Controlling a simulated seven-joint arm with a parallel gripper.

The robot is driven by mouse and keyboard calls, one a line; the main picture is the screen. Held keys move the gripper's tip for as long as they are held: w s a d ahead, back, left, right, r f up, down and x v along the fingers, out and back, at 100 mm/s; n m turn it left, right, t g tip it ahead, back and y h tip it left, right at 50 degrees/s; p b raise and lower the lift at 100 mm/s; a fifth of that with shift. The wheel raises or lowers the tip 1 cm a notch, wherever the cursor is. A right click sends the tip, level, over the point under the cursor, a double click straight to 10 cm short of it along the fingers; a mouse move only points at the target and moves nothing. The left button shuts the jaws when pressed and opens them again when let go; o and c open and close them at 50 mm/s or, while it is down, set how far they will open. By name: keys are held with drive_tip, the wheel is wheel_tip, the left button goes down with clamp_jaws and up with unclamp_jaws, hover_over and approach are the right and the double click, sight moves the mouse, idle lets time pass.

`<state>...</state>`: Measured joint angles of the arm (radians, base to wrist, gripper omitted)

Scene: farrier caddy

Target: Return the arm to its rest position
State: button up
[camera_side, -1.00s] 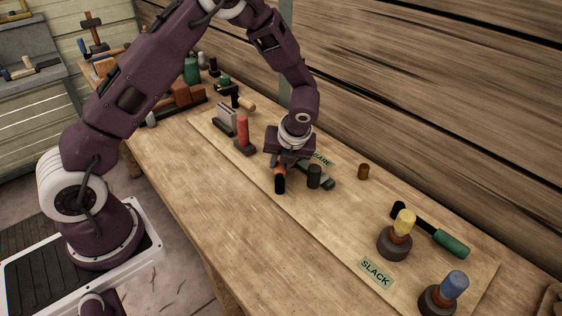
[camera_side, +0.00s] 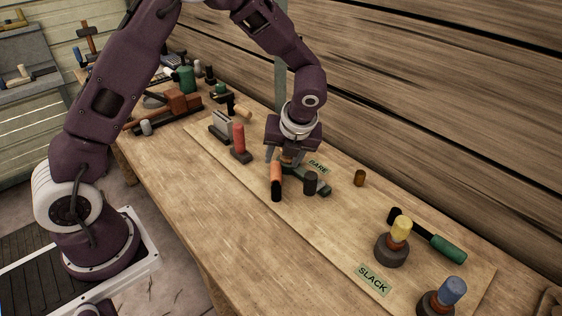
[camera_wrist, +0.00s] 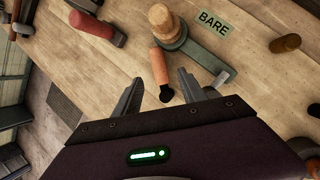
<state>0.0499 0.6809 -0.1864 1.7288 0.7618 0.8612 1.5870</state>
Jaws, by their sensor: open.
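My gripper (camera_side: 285,160) is open and empty, pointing down just above the board by the BARE label (camera_side: 318,167). In the wrist view its two fingers (camera_wrist: 160,90) stand apart. An orange-handled tool with a black end (camera_side: 276,178) stands just below and in front of the fingers; in the wrist view its orange handle (camera_wrist: 158,67) shows beyond the fingertips, apart from them. A wooden knob on a round base (camera_wrist: 163,22) is beside it in the wrist view; in the side view it is mostly hidden by my gripper.
A red-handled piece (camera_side: 239,138) is at left. Yellow-topped (camera_side: 399,230) and blue-topped (camera_side: 452,291) pieces stand near the SLACK label (camera_side: 373,280). A wooden wall (camera_side: 430,90) rises behind.

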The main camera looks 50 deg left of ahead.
idle(0.3)
drive_tip(key=s+r+n+t+h, duration=0.1)
drive_tip(key=s+r+n, duration=1.05)
drive_tip(key=r, duration=0.35)
drive_tip(key=s+d+r+n+t+h, duration=0.1)
drive_tip(key=s+d+n+h, duration=0.1)
drive_tip(key=s+n, duration=0.5)
drive_tip(key=s+d+r+n+t+h, duration=0.1)
drive_tip(key=s+d+r+n+t, duration=0.1)
drive_tip(key=s+n, duration=0.5)
drive_tip(key=shift+s+r+n+h, duration=0.3)
drive_tip(key=shift+n+h, duration=0.1)
drive_tip(key=shift+n, duration=0.15)
